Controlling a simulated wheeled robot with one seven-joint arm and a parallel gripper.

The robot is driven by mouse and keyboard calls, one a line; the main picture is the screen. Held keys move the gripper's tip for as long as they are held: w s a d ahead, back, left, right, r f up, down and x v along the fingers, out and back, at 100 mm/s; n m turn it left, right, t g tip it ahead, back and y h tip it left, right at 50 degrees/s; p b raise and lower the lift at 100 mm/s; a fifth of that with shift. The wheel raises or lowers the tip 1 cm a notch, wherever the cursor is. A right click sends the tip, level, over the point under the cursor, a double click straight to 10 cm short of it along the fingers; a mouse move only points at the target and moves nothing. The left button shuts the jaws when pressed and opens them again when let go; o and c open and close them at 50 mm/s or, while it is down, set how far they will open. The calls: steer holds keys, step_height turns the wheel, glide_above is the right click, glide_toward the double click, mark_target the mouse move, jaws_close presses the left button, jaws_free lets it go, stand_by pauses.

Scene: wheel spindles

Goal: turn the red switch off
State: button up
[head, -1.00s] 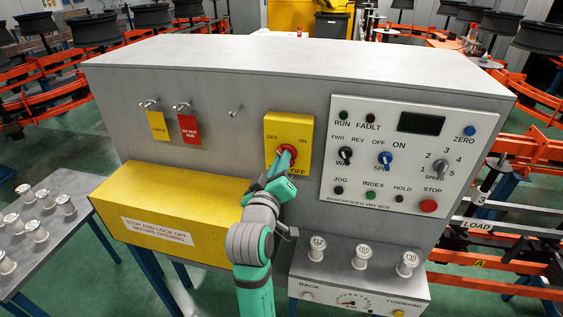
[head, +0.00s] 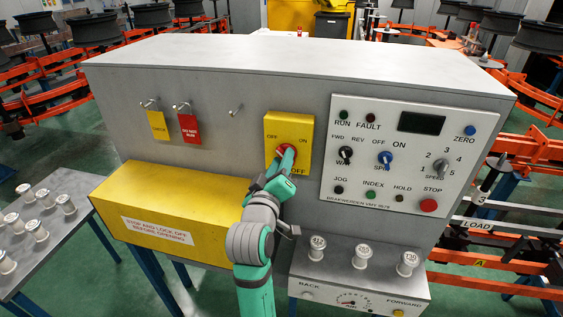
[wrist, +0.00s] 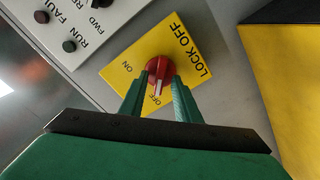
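The red switch (head: 288,151) is a round knob on a yellow plate (head: 304,124) marked OFF, ON and LOCK OFF, on the front of the grey cabinet. It also shows in the wrist view (wrist: 157,66), where its white pointer points down at the word OFF. My gripper (wrist: 160,76) is at the knob, one green finger on each side of its grip, and looks shut on it. In the head view my gripper (head: 284,160) hides the lower part of the knob and part of the LOCK OFF lettering.
A control panel (head: 455,150) with knobs and buttons is to the right. Two tags, yellow (head: 158,126) and red (head: 189,129), hang on hooks to the left. A yellow cover (head: 170,200) juts out at lower left. White-topped spools (head: 363,256) stand on a ledge at lower right.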

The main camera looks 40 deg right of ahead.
steer(key=shift+a, duration=0.1)
steer(key=v, duration=1)
steer(key=shift+s+a, duration=0.2)
steer(key=s+a+f+n+t+y, duration=0.2)
steer(key=s+a+f+y, duration=0.15)
steer(key=a+f, duration=0.7)
steer(key=s+a+f+n+t+y, duration=0.25)
steer(key=a+f+y, duration=0.4)
steer(key=f, duration=0.75)
steer(key=s+a+f+m+y, duration=0.1)
steer(key=s+a, duration=0.4)
steer(key=s, duration=0.7)
steer(key=s+a+f+m+y, duration=0.2)
steer(key=s+a+f, duration=0.3)
steer(key=s, duration=0.6)
steer(key=shift+s+a+m+g+y, duration=0.35)
steer(key=shift+s+a+g, duration=0.1)
steer(key=shift+a, duration=0.15)
